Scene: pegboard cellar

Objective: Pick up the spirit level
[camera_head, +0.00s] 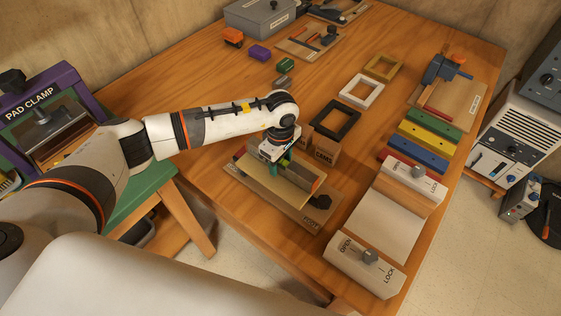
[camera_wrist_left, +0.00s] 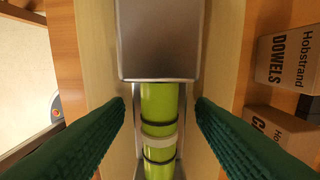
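The spirit level shows in the left wrist view as a grey metal body (camera_wrist_left: 160,40) with a lime-green vial (camera_wrist_left: 160,105) that has black bands and a pale section. It lies in a light wooden trough (camera_head: 255,188) on the table; in the head view it is largely hidden by my gripper. My left gripper (camera_head: 278,166) is directly above the trough, pointing down. My right gripper is in neither view.
Small boxes labelled Dowels (camera_wrist_left: 288,60) and Gems (camera_head: 325,158) stand close beside the trough. A black frame (camera_head: 335,118) lies behind them. A white tray-like fixture with Open/Lock knobs (camera_head: 380,228) is to the right.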

